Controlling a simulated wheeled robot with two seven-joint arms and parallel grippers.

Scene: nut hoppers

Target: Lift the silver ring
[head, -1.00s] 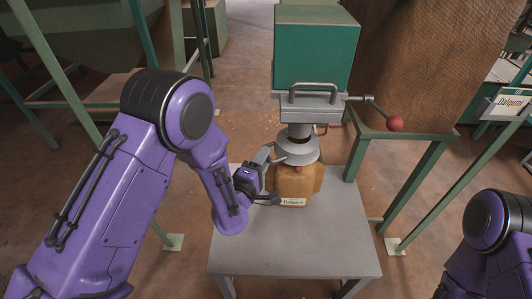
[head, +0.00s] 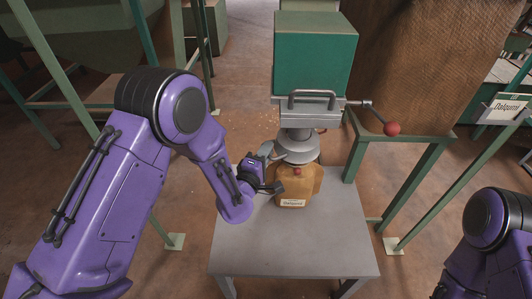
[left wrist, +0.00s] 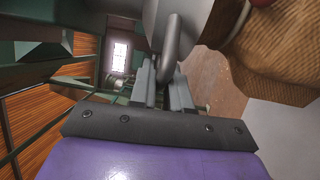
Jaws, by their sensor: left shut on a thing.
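The silver ring (head: 297,152) is a grey collar around the spout under the green hopper (head: 315,55), just above the mouth of a tan bag (head: 297,188). In the left wrist view the ring (left wrist: 200,18) is at the top, with a curved grey handle (left wrist: 171,42). My left gripper (head: 274,172) is at the ring's left side. In the left wrist view its fingers (left wrist: 165,85) are shut on that handle. In the head view the grip itself is small and partly hidden. My right gripper is out of view.
The bag stands on a grey table (head: 300,245) whose front is clear. A lever with a red knob (head: 391,129) sticks out right of the hopper. Green frame legs (head: 430,165) and a large brown sack (head: 430,60) stand at the right.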

